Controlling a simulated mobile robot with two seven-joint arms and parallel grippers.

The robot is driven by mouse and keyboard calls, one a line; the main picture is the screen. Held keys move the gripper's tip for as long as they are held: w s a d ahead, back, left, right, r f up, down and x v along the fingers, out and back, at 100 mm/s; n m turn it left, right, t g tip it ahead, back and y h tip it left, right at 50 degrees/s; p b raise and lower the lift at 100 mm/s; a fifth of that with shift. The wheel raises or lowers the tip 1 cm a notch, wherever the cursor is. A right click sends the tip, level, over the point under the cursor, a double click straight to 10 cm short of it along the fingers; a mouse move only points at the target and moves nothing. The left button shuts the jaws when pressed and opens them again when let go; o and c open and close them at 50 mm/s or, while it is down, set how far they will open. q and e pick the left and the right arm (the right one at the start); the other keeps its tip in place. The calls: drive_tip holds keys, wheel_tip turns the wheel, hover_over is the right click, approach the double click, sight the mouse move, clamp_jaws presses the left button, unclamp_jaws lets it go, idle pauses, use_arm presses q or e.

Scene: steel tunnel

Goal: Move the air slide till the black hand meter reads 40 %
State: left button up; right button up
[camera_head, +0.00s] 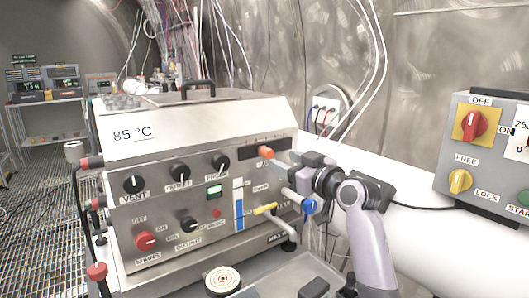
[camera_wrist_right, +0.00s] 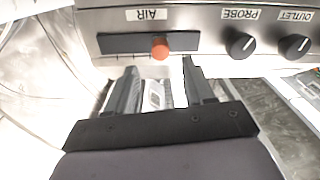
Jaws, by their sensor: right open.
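The air slide is an orange-red knob (camera_head: 266,152) in a dark horizontal slot at the upper right of the steel box's front. In the right wrist view the knob (camera_wrist_right: 160,48) sits in the right half of the slot (camera_wrist_right: 118,43), under the AIR label. My right gripper (camera_head: 284,164) is open just in front of the panel. In the wrist view its fingertips (camera_wrist_right: 160,74) are apart, with the knob ahead of the gap, not between them. I cannot make out a black hand meter or its reading. My left gripper is not in view.
The steel box (camera_head: 120,160) carries several black knobs, a red mains knob (camera_head: 145,241) and a yellow lever (camera_head: 265,209). A blue-ended handle (camera_head: 309,206) lies close to my right gripper. A grey control box (camera_head: 478,150) stands at the right.

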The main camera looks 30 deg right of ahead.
sight(271, 154)
drive_tip(key=shift+w+a+r, duration=0.1)
drive_tip(key=shift+w+r, duration=0.05)
drive_tip(key=shift+w, duration=0.5)
drive_tip(key=shift+w+a+p, duration=0.2)
drive_tip(key=shift+w+p, duration=0.15)
drive_tip(key=shift+w, duration=0.95)
drive_tip(key=shift+w+a+p, duration=0.2)
drive_tip(key=shift+w+p, duration=0.15)
drive_tip(key=shift+w, duration=0.9)
clamp_jaws()
drive_tip(key=shift+d+f, duration=0.1)
drive_tip(key=shift+f, duration=0.1)
